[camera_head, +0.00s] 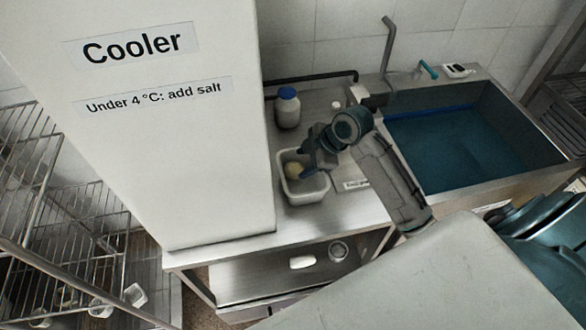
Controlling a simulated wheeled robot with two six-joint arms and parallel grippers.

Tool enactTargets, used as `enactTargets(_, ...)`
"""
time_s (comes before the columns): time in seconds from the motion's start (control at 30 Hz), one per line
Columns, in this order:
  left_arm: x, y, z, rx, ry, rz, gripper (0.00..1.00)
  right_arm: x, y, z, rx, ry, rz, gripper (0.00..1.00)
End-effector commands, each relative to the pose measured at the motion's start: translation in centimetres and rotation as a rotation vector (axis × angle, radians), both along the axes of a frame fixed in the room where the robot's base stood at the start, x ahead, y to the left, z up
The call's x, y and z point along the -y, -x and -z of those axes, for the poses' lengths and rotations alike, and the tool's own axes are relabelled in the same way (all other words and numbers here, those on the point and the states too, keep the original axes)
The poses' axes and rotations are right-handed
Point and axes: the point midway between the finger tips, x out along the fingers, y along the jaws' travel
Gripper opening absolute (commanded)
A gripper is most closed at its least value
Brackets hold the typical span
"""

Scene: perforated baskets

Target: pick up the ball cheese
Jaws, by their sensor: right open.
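The gripper is open. Its fingertips are at the right side of the cheese, and I cannot tell whether they touch it. My left gripper is not in view.
A tall white cooler (165,140) stands close to the left of the basket. A blue-capped bottle (288,110) is behind it. A sink with blue water (450,145) is on the right. A white label card (352,185) lies beside the basket.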

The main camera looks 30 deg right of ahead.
Motion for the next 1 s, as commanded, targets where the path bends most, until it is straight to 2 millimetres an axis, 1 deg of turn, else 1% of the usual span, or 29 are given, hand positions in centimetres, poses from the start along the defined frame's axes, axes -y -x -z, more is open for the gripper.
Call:
enactTargets(0.17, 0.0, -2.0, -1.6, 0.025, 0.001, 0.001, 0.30, -0.8, -0.6, 1.3, -0.005, -0.005, 0.001, 0.54)
enactTargets(0.23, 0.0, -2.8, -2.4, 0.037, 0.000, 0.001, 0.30, -1.2, -0.9, 2.2, -0.005, -0.005, 0.001, 0.54)
enactTargets(0.3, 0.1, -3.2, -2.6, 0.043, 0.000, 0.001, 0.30, -1.5, -1.3, 3.3, -0.005, -0.004, 0.001, 0.54)
enactTargets(0.43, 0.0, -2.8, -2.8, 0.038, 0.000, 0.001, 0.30, -1.8, -1.7, 4.3, -0.003, -0.001, -0.001, 0.54)
enactTargets(0.67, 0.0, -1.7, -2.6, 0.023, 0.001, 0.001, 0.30, -1.8, -1.8, 4.6, -0.001, 0.001, -0.001, 0.54)
enactTargets(0.77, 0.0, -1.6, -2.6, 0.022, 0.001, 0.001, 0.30, -1.8, -1.8, 4.6, -0.001, 0.001, 0.000, 0.36)
enactTargets(0.8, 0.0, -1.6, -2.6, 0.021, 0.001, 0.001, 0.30, -1.8, -1.8, 4.6, -0.001, 0.001, 0.000, 0.28)
enactTargets(0.83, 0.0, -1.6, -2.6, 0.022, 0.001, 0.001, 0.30, -1.8, -1.8, 4.6, -0.001, 0.001, 0.000, 0.24)
enactTargets(1.0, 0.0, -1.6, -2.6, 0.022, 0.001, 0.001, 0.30, -1.8, -1.8, 4.5, -0.001, 0.001, 0.000, 0.24)
